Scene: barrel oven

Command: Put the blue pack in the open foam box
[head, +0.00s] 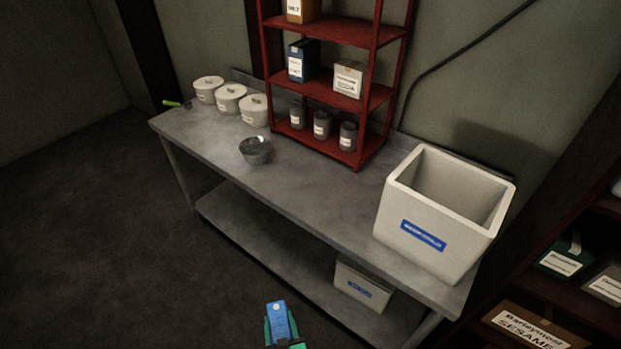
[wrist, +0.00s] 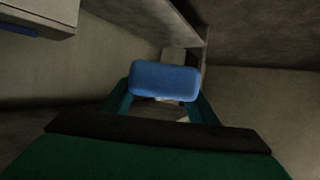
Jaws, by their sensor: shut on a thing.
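The blue pack (head: 279,319) is at the bottom edge of the head view, held in my gripper (head: 281,336). In the wrist view the blue pack (wrist: 165,81) sits between the two green fingers of my gripper (wrist: 160,104), which is shut on it. The open foam box (head: 408,236) is white with a blue label and stands on the right end of the metal table. Its top is open and its inside looks empty, though its floor is partly hidden. My gripper is in front of the table, to the left of the box and apart from it.
The metal table (head: 215,157) carries a metal bowl (head: 255,151), several white lidded tubs (head: 230,99) and a red shelf rack (head: 330,90). A smaller white box (head: 361,287) is on the table's lower shelf. Dark shelving with boxes (head: 530,325) stands at the right.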

